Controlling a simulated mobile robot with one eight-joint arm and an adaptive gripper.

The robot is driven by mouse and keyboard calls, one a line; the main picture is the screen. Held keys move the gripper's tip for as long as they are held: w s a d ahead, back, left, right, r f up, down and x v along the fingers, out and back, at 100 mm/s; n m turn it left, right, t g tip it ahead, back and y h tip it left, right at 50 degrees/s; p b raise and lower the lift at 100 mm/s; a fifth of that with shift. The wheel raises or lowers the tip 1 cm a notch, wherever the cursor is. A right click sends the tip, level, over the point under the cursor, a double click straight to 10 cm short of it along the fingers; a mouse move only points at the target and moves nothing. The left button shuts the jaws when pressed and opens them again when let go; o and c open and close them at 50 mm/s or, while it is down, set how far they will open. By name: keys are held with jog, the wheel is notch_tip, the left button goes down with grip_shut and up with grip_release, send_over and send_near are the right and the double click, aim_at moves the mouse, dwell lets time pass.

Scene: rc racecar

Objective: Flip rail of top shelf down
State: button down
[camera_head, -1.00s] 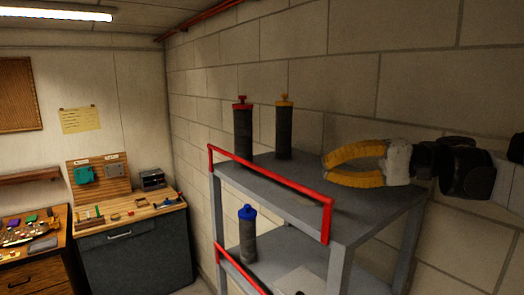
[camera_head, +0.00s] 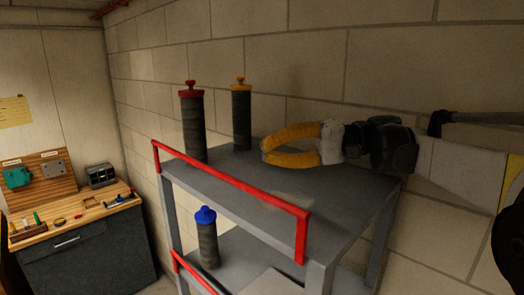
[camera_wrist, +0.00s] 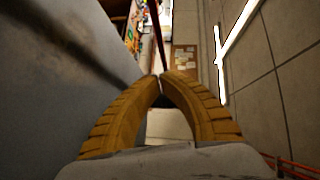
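The top shelf's red rail (camera_head: 230,177) stands raised along the long edge of the grey top shelf (camera_head: 345,190), its end brackets reaching below the bar. My gripper (camera_head: 264,153) has two yellow ribbed fingers and a pale palm. It hovers over the shelf top, behind the rail and apart from it, with its fingers pointing left in the head view. In the wrist view my gripper (camera_wrist: 160,77) has its fingertips together or almost so, with nothing held between them. A thin dark bar shows beyond the tips; I cannot tell whether it is the rail.
A red-capped bottle (camera_head: 193,125) and a yellow-capped bottle (camera_head: 241,118) stand on the top shelf, left of my gripper. A blue-capped bottle (camera_head: 207,240) stands on the lower shelf, which has its own red rail (camera_head: 192,275). The block wall is close behind. A workbench (camera_head: 85,245) is at left.

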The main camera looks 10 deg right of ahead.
jog(key=p+x, duration=0.1)
jog(key=x, duration=0.6)
jog(key=shift+a+r+p, duration=0.1)
jog(key=shift+a+p, duration=0.25)
jog(key=s+a, duration=0.1)
jog(key=s+a+p, duration=0.1)
jog(key=shift+a+f, duration=0.5)
jog(key=shift+a, duration=0.15)
